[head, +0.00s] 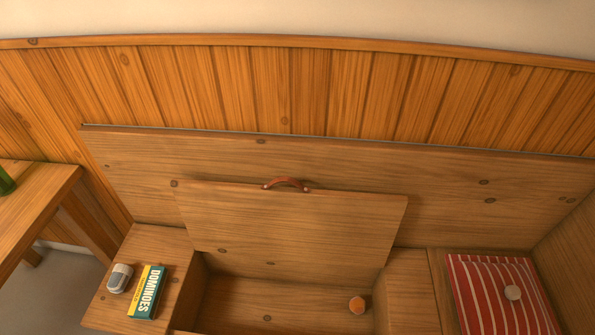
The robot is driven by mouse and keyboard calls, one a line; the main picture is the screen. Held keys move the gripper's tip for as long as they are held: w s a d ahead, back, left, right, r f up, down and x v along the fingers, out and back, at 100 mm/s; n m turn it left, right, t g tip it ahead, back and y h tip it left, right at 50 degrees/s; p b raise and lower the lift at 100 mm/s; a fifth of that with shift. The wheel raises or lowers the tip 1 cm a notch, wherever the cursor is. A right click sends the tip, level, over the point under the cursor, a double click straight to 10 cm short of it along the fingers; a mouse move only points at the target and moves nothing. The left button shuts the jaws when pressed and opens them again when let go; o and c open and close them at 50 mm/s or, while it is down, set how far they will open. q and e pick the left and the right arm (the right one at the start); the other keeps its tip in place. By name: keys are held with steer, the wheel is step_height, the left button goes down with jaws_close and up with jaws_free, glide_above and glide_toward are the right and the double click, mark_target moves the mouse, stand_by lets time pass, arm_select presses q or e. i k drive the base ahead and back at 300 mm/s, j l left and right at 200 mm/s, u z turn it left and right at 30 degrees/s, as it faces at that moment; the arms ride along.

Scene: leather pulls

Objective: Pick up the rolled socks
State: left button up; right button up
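A small rounded grey bundle with a paler band (119,278) lies on the left part of the wooden bench seat; it looks like the rolled socks, though it is small in the picture. It sits just left of a dominoes box (147,292), and I cannot tell whether they touch. Neither of my grippers is in the head view.
The bench's lid (300,225), with a leather pull (287,184), is raised against the backrest. A red striped cushion (490,297) is at right. A wooden table (35,200) stands at left.

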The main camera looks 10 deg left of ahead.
mark_target(121, 274)
steer(key=u, duration=1.9)
steer(key=i+j+u, duration=0.1)
steer(key=u, duration=0.15)
steer(key=i+j+u, duration=0.1)
steer(key=u, duration=0.15)
steer(key=i, duration=0.1)
